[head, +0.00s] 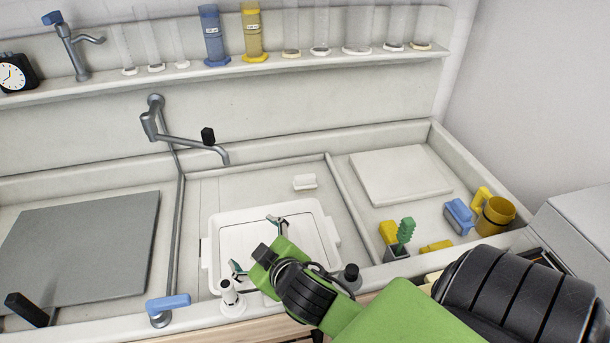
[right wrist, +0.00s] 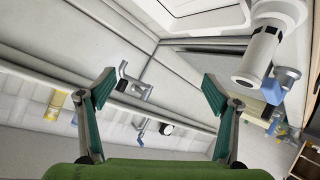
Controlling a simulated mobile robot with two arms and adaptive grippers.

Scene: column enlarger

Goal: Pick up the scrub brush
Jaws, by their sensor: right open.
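I cannot tell for sure which thing is the scrub brush. A blue block-like item (head: 459,214) lies beside the yellow mug at the right, and a green bristled brush head (head: 405,231) stands up from a small grey holder (head: 396,251). My right gripper (head: 256,244) is open and empty over the white tub (head: 327,215), well left of both. In the right wrist view its two teal-padded fingers (right wrist: 158,84) stand wide apart with nothing between them. My left gripper is not in view.
A yellow mug (head: 496,215) and yellow pieces (head: 436,246) are at the right. A white block (head: 304,182) lies behind the tub. The faucet (head: 190,143) reaches over the counter. A blue-handled tap (head: 168,303) and white bottle (head: 230,293) stand at the front. The white board (head: 400,174) is bare.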

